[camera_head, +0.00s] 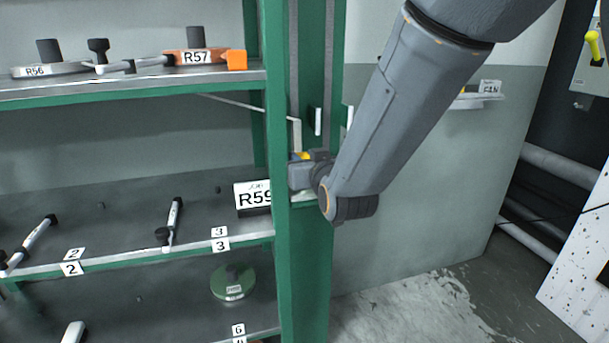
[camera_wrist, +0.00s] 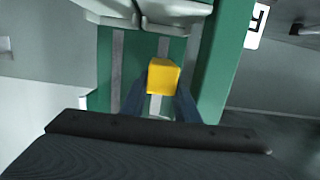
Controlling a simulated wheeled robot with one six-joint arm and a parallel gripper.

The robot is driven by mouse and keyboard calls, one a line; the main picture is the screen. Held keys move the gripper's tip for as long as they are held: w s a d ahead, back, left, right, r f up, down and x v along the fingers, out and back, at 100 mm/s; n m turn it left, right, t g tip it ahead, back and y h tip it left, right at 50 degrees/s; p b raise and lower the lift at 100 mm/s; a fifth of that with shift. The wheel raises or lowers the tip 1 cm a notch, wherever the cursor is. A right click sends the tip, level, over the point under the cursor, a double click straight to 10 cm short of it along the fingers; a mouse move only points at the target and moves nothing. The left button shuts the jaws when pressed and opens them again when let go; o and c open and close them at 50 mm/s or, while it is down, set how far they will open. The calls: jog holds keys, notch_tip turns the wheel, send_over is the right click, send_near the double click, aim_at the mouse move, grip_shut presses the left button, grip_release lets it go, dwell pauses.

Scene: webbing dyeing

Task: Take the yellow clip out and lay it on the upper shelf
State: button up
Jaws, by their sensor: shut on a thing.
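The yellow clip (camera_wrist: 163,76) shows as a small block between the two dark fingers of my gripper (camera_wrist: 162,97) in the wrist view. My gripper is shut on it. In the head view only a small bit of the yellow clip (camera_head: 305,155) shows above my gripper (camera_head: 300,161), at the green post. Whether the clip still touches its holder behind is hidden. The upper shelf (camera_head: 130,86), grey with a green front edge, is left of the post and higher than my gripper.
The upper shelf bears the R56 piece (camera_head: 48,70), the R57 orange piece (camera_head: 195,57) and dark-and-white tools. The green post (camera_head: 303,260) stands close to my gripper. An R59 sign (camera_head: 253,195) is just left of it. A lower shelf (camera_head: 120,215) holds handled tools.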

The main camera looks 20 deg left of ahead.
jog(key=v, duration=1.1)
jog(key=shift+s+f, duration=0.25)
jog(key=p, duration=0.2)
jog(key=shift+s+d+r+p, duration=0.1)
jog(key=shift+s+d+p, duration=0.1)
jog(key=shift+p, duration=0.15)
jog(key=f+p+v, duration=0.1)
jog(key=p+v, duration=0.6)
jog(key=p, duration=0.9)
jog(key=shift+s+d+f+p, duration=0.15)
jog(key=shift+s+d+p, duration=0.1)
jog(key=shift+s+p, duration=0.15)
